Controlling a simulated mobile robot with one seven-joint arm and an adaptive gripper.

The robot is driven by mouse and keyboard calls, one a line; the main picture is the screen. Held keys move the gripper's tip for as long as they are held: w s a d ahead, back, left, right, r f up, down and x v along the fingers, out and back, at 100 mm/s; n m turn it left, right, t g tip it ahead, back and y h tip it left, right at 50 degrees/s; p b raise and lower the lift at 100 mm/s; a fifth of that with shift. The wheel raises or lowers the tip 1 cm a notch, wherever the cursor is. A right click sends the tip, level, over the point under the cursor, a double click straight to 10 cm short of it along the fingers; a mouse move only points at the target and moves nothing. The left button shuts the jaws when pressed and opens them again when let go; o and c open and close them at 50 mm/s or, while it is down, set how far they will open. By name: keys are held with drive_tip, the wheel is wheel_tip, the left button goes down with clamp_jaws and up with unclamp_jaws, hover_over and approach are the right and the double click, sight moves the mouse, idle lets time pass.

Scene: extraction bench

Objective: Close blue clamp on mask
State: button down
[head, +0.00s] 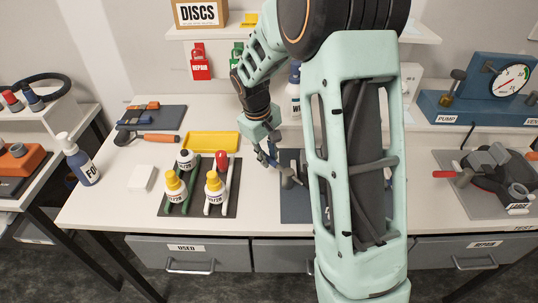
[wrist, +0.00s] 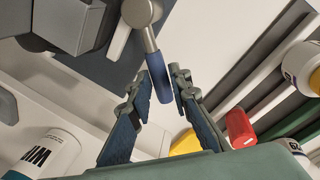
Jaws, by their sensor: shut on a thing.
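The blue clamp handle (wrist: 172,88) is a short blue grip on a grey metal lever (wrist: 142,18) in the wrist view. My gripper (wrist: 167,76) is shut on this handle, with one finger on each side of it. In the head view my gripper (head: 270,160) is low over the left edge of a dark blue-grey mat (head: 294,208). A dark grey body (wrist: 75,22) beside the lever is partly in the wrist view; I cannot tell how it joins the clamp. My arm hides most of the mat's contents in the head view.
Left of the mat, a dark rack (head: 190,207) holds several bottles, with a yellow tray (head: 212,142) behind. A white bottle (wrist: 48,152) is near my gripper. At right, a grey mat (head: 468,208) bears a dark mask assembly with a red-tipped lever (head: 444,174).

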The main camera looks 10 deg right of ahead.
drive_tip(key=n, duration=0.1)
drive_tip(key=s+a+n, duration=0.1)
drive_tip(key=shift+s+a+r+n, duration=0.1)
drive_tip(key=shift+a+n, duration=0.2)
drive_tip(key=shift+n, duration=0.1)
drive_tip(key=n, duration=0.1)
drive_tip(key=s+a+n+p, duration=0.1)
drive_tip(key=shift+s+n+t+y, duration=0.2)
drive_tip(key=shift+n+t+y, duration=0.1)
drive_tip(key=shift+y, duration=0.1)
drive_tip(key=shift+s+a+n+y+p, duration=0.2)
drive_tip(key=shift+s+n+p, duration=0.35)
drive_tip(key=shift+n, duration=0.35)
drive_tip(key=shift+s+a+n+y+p, duration=0.1)
drive_tip(key=shift+s+a+n+p, duration=0.1)
drive_tip(key=shift+s+n+p, duration=0.5)
drive_tip(key=shift+w+n+b, duration=0.1)
drive_tip(key=shift+n+b, duration=0.2)
drive_tip(key=c, duration=1.8)
unclamp_jaws()
wheel_tip(320, 180, up, 12)
drive_tip(key=s, duration=0.2)
drive_tip(key=shift+s+a, duration=0.2)
drive_tip(key=shift+a, duration=0.1)
drive_tip(key=shift+f, duration=0.2)
